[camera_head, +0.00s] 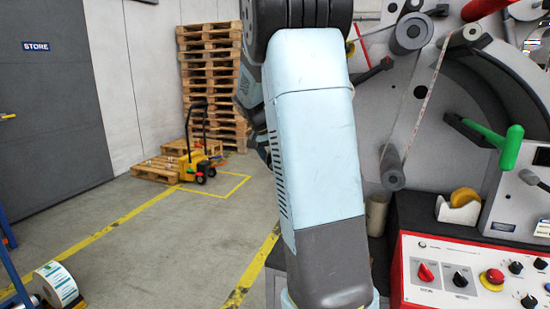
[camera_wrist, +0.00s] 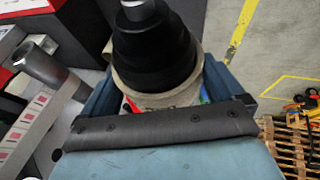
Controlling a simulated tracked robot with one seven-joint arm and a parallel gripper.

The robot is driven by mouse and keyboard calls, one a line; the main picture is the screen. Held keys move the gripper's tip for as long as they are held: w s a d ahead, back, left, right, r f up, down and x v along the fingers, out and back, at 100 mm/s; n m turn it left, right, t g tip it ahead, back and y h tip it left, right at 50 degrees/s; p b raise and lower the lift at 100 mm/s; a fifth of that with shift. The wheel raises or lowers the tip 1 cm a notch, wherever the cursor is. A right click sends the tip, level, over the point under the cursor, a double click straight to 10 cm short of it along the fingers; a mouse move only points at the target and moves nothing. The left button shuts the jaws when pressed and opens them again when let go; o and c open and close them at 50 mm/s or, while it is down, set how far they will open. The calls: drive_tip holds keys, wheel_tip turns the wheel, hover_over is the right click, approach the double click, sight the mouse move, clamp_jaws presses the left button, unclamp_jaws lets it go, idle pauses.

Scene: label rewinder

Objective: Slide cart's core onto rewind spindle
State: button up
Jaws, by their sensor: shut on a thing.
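In the wrist view my gripper (camera_wrist: 160,72) has a blue finger on each side of a beige cardboard core (camera_wrist: 172,99) and is shut on it. A black stepped round part (camera_wrist: 155,55) with a grey tip rises in front of the core and covers most of it. I cannot tell whether this part is the rewind spindle or whether it passes through the core. In the head view my arm hides the gripper. A beige tube (camera_head: 377,213) shows beside the arm; I cannot tell if it is the held core.
The rewinder's red-edged control panel (camera_head: 470,275), green handle (camera_head: 508,146) and grey roller (camera_head: 391,168) are at the right. A yellow pallet truck (camera_head: 196,165) and stacked pallets (camera_head: 212,80) stand behind. A label roll (camera_head: 57,285) is at lower left. The middle floor is clear.

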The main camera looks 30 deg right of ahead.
drive_tip(key=shift+w+d, duration=1.75)
drive_tip(key=shift+d, duration=0.45)
drive_tip(key=shift+w+d, duration=1.7)
drive_tip(key=shift+d, duration=0.55)
drive_tip(key=shift+w+d, duration=1.75)
drive_tip(key=shift+d, duration=0.45)
drive_tip(key=o, duration=0.7)
drive_tip(key=shift+c, duration=0.2)
drive_tip(key=shift+w+a+r, duration=0.2)
drive_tip(key=shift+w+r, duration=0.1)
drive_tip(key=shift+r, duration=0.8)
drive_tip(key=shift+w+a+r, duration=0.25)
drive_tip(key=shift+w+r, duration=0.1)
drive_tip(key=shift+r, duration=0.75)
drive_tip(key=shift+w+a+r, duration=0.2)
drive_tip(key=shift+w+r, duration=0.1)
drive_tip(key=shift+r, duration=0.8)
